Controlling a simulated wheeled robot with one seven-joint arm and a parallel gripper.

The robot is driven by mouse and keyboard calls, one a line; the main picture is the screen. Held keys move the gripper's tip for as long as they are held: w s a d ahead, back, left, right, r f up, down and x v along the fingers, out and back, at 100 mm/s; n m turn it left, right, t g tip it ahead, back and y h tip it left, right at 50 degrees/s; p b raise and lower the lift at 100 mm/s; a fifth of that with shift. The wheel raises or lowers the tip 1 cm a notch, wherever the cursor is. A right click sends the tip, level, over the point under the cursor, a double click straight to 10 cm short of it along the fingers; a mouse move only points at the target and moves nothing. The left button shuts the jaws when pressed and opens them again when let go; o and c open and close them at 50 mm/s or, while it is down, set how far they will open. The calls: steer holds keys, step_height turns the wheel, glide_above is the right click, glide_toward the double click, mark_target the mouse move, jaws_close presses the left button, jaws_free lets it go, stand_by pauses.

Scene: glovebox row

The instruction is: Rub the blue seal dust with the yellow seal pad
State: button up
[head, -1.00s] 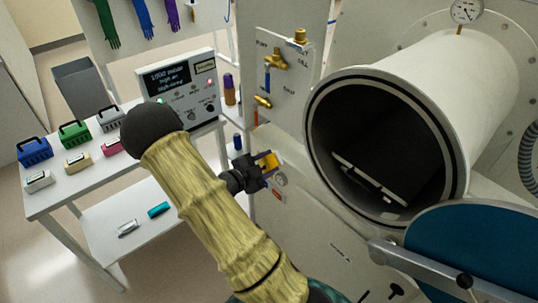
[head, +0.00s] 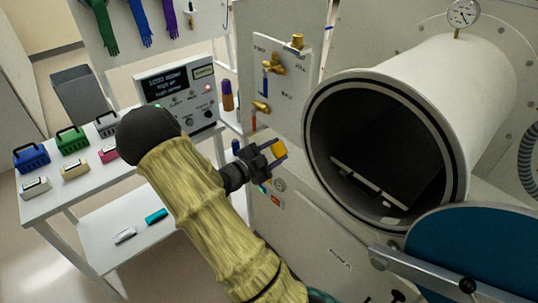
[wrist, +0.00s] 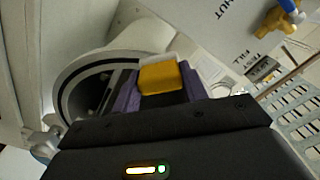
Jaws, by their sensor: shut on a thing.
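The yellow seal pad (wrist: 160,78) is between the purple-lined jaws of my gripper (wrist: 161,95) in the wrist view, with a pale layer along its far edge. In the head view my gripper (head: 271,158) is shut on the yellow pad (head: 278,149), in the air left of the open round chamber mouth. The chamber's pale rim with a dark seal ring (head: 312,120) faces the robot; it also shows in the wrist view (wrist: 68,98). I cannot make out any blue dust on the seal.
A blue round door (head: 480,250) hangs open at the lower right on a metal arm. A tray (head: 370,182) lies inside the chamber. Brass valves (head: 272,65) stick out from the panel behind my gripper. A white cart (head: 60,205) with coloured cases stands left.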

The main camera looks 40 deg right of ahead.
mark_target(284, 147)
steer(key=shift+w+d, duration=0.15)
steer(key=shift+d, duration=0.65)
steer(key=shift+w+d, duration=0.1)
steer(key=shift+d, duration=0.65)
steer(key=shift+s, duration=0.1)
steer(key=shift+s+d, duration=0.1)
steer(key=shift+d, duration=0.05)
steer(key=shift+w+d+b, duration=0.2)
steer(key=shift+d+b, duration=0.15)
steer(key=shift+d, duration=0.7)
steer(key=shift+s+b, duration=0.8)
steer(key=shift+s, duration=1.25)
steer(key=shift+d, duration=0.15)
